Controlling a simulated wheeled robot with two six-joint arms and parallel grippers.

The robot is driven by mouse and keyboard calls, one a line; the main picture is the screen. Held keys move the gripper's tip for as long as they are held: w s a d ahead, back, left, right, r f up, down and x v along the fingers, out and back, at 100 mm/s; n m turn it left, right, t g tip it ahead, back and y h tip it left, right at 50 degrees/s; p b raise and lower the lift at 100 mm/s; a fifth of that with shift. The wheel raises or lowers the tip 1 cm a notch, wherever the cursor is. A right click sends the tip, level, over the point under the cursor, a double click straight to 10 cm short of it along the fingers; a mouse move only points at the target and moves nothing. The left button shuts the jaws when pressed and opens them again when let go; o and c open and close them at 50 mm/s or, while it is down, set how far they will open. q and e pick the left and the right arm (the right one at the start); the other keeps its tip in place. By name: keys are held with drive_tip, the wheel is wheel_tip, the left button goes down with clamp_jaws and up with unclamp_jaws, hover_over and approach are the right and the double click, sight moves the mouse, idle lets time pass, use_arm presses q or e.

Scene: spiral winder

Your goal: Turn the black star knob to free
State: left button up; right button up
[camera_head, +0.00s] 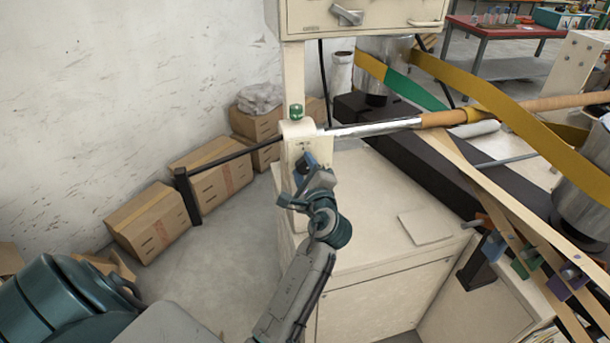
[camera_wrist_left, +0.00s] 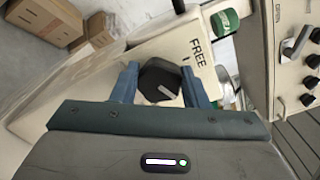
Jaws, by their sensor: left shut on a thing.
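The black star knob (camera_wrist_left: 160,78) sits on the cream front of the machine post (camera_head: 299,145), between the two blue fingers of my left gripper (camera_wrist_left: 160,86). The gripper is shut on it. A pale line marks the knob's face. The printed word FREE (camera_wrist_left: 197,52) and a short tick mark lie up and right of the knob in the left wrist view. I cannot tell exactly how the line stands to the tick. In the head view my left gripper (camera_head: 304,172) reaches the post and mostly hides the knob. My right gripper is not in view.
A green button (camera_wrist_left: 225,20) is near the label; it also tops the post in the head view (camera_head: 296,111). A shiny shaft (camera_head: 375,128) runs right from the post, a black bar (camera_head: 225,157) left. Cardboard boxes (camera_head: 150,222) line the wall.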

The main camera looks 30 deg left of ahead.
use_arm(q)
drive_tip(key=n+b, duration=0.3)
drive_tip(key=n, duration=0.1)
drive_tip(key=shift+f+n, duration=0.15)
drive_tip(key=shift+n, duration=0.15)
drive_tip(key=n+b, duration=0.3)
drive_tip(key=shift+w+n+b, duration=0.1)
drive_tip(key=shift+n+b, duration=0.25)
drive_tip(key=shift+n, duration=0.05)
drive_tip(key=n+b, duration=0.2)
drive_tip(key=shift+n, duration=0.4)
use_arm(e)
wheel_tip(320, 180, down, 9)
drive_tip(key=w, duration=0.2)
use_arm(q)
drive_tip(key=shift+n+b, duration=0.7)
drive_tip(key=shift+n, duration=0.3)
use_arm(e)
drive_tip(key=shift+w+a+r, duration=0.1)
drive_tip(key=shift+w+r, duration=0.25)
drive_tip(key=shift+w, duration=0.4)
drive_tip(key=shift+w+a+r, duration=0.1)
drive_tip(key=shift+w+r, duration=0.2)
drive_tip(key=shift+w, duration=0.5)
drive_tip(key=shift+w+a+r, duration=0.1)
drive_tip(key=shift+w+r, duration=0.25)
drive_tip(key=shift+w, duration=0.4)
